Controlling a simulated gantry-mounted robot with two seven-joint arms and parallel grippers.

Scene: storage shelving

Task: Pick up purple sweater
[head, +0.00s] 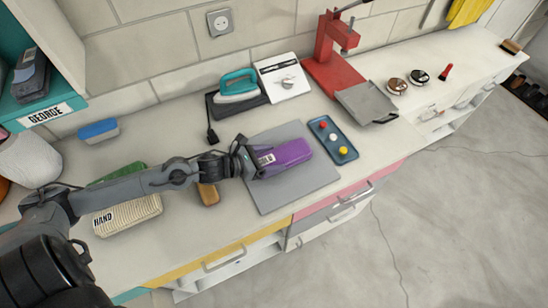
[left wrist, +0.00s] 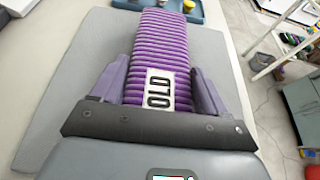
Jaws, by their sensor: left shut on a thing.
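The purple sweater (head: 285,158) is a folded, ribbed block with a label reading "OLD". It is over the grey mat (head: 297,188) on the counter; I cannot tell whether it touches the mat. My left gripper (head: 254,160) is shut on the near end of the sweater. In the left wrist view the sweater (left wrist: 158,55) runs away from me between the two fingers (left wrist: 158,90), one at each side, with the label between them. My right gripper does not show in either view.
A blue tray (head: 347,157) with coloured knobs lies right of the sweater. An iron (head: 238,87) stands behind on a dark pad. A red press (head: 328,60) and a grey pan (head: 368,103) stand further right. A beige folded cloth (head: 128,214) lies under my left arm.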

